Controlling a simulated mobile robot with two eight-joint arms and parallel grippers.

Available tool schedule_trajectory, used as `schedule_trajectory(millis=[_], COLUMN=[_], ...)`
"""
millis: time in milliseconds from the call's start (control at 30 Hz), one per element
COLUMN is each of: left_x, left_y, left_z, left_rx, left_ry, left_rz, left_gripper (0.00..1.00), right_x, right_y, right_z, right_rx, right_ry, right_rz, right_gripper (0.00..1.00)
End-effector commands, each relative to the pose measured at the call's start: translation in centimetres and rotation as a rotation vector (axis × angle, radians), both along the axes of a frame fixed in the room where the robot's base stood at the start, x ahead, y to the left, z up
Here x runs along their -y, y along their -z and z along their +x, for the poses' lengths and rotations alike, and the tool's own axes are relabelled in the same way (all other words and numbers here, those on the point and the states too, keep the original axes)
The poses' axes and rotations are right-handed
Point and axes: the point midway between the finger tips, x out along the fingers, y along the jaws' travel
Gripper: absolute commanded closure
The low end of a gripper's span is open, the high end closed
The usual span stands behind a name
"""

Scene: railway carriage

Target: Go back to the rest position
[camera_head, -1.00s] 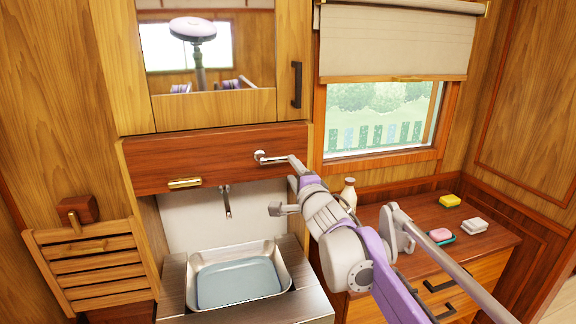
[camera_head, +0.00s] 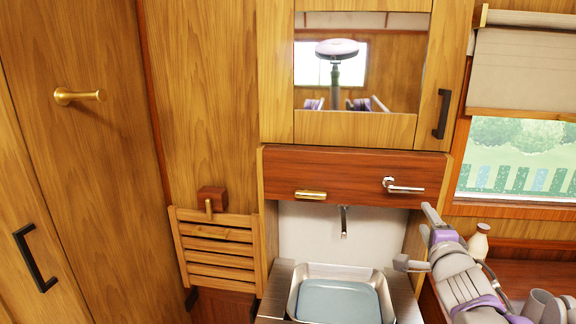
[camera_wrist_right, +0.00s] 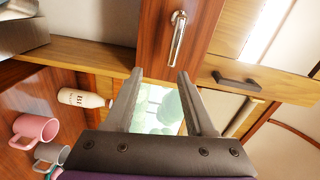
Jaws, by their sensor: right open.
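My right gripper (camera_head: 416,238) is open and empty, below and just right of the silver lever handle (camera_head: 403,186) on the red-brown wooden panel (camera_head: 350,168). In the right wrist view its two fingers stand apart, with nothing between them, and the gripper (camera_wrist_right: 160,74) points toward the panel; the silver handle (camera_wrist_right: 178,38) shows beyond the fingertips, apart from them. My left gripper is not in view.
Below the panel are a tap (camera_head: 344,222) and a metal basin (camera_head: 382,290) with a blue-grey tray in it (camera_head: 338,301). A cream bottle (camera_head: 479,243) stands on the right counter. A pink mug (camera_wrist_right: 36,130) shows in the wrist view. A slatted wooden rack (camera_head: 218,251) hangs at left.

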Motion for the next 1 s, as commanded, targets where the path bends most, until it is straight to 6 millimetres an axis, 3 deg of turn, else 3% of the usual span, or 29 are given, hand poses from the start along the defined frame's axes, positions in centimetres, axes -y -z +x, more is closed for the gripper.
schedule_trajectory(millis=[267,467,600,800,1000], left_x=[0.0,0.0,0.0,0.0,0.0], left_y=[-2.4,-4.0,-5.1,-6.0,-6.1], left_z=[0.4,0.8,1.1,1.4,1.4], left_rx=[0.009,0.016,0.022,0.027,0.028], left_ry=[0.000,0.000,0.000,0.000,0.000], left_rz=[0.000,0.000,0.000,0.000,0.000], left_gripper=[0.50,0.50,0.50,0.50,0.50], right_x=[-4.5,-9.3,-12.9,-16.3,-17.1], right_y=[9.4,17.5,22.5,26.8,27.9], right_z=[-7.0,-14.3,-19.9,-25.7,-27.3], right_rx=[-0.452,-0.793,-0.950,-1.021,-1.025], right_ry=[-0.059,-0.334,-0.620,-0.953,-1.056], right_rz=[-0.403,-0.726,-0.936,-1.135,-1.192], right_gripper=[0.45,0.45,0.45,0.45,0.45])
